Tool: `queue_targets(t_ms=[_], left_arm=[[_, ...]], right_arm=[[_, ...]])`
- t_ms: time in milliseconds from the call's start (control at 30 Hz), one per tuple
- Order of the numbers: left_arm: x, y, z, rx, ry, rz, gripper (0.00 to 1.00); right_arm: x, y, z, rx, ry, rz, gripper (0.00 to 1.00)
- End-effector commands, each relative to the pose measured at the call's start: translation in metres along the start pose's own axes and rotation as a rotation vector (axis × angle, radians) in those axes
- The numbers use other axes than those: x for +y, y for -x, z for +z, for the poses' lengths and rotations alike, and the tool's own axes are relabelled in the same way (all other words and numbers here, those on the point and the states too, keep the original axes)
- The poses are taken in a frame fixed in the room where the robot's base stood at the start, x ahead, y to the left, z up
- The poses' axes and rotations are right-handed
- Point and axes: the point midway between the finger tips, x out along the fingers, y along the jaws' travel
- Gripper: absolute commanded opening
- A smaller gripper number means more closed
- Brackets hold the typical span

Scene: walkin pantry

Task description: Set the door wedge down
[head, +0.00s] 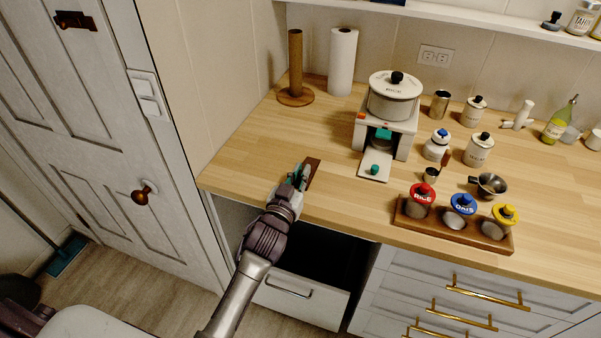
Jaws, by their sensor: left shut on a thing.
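The door wedge (313,166) is a small dark brown piece at the front left part of the wooden counter (245,160). My left gripper (303,176) is over the counter's front edge area and is shut on the wedge. The fingers hide part of the wedge, and I cannot tell whether it touches the counter top. My right gripper is not in view.
A white stand (400,146) with a pot (393,100) is to the right. A wooden rack (450,232) holds red, blue and yellow lidded jars. A paper roll (342,62) and wooden holder (295,68) stand behind. An open drawer (298,300) is below. Counter left of the gripper is clear.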

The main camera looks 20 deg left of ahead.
Motion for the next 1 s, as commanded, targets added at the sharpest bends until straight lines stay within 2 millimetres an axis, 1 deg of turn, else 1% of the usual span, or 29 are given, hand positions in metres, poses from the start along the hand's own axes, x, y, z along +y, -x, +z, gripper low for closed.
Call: queue_targets(t_ms=[67, 100, 233, 500, 600, 667, 767, 1000], left_arm=[[0.000, 0.000, 0.003, 0.000, 0.000, 0.000, 0.00], [0.000, 0.000, 0.003, -0.001, 0.000, 0.000, 0.14], [0.000, 0.000, 0.003, -0.001, 0.000, 0.000, 0.36], [0.000, 0.000, 0.002, 0.000, 0.000, 0.000, 0.36], [0.000, 0.001, -0.002, 0.000, -0.001, 0.000, 0.36], [0.000, 0.008, 0.002, -0.002, 0.000, 0.000, 0.36], [0.000, 0.025, 0.002, -0.002, 0.001, 0.000, 0.36], [0.000, 0.078, 0.003, -0.004, 0.001, 0.000, 0.36]], right_arm=[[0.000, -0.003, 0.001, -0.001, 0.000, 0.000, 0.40], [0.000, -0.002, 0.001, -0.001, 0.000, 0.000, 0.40], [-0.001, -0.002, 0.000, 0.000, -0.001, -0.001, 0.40], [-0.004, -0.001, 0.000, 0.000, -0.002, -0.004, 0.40], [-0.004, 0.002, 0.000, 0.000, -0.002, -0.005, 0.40], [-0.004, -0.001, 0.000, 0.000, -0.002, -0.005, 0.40], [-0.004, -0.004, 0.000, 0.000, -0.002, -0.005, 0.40], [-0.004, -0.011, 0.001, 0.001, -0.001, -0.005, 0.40]])
